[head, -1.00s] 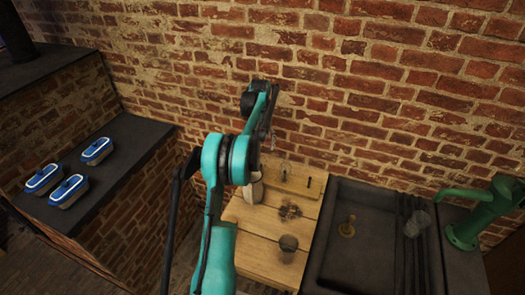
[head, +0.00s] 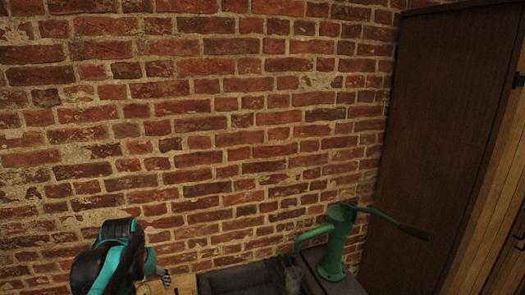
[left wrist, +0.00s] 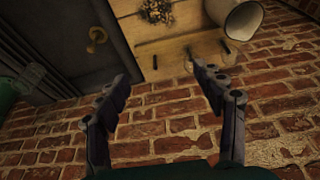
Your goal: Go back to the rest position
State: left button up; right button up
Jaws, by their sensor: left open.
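My left gripper (left wrist: 168,92) is open and empty in the left wrist view, its two fingers apart in front of the brick wall and the edge of a wooden board. In the head view my teal left arm shows at the lower left, low against the wall; its fingers are hard to make out there. My right gripper is in neither view.
The wrist view shows the wooden board (left wrist: 190,48), a pale cup (left wrist: 240,18), a dark clump (left wrist: 155,11) and a dark basin (left wrist: 80,65) with a brass piece (left wrist: 96,36). The head view shows a green hand pump (head: 334,248) and a brown cabinet (head: 440,130).

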pick_arm(q)
jog(key=s+d+f+m+t+b, duration=0.1)
jog(key=s+d+f+t, duration=0.1)
jog(key=s+d+f, duration=0.3)
jog(key=s+d+f+m+t+b, duration=0.1)
jog(key=s+d+f+m+b, duration=0.1)
jog(key=s+d+f, duration=0.3)
jog(key=s+d, duration=0.3)
jog(key=s, duration=0.4)
jog(key=shift+s+f+t+h+b, duration=0.2)
jog(key=shift+t+h+b, duration=0.1)
jog(key=shift+t+h, duration=0.1)
dwell(0.8)
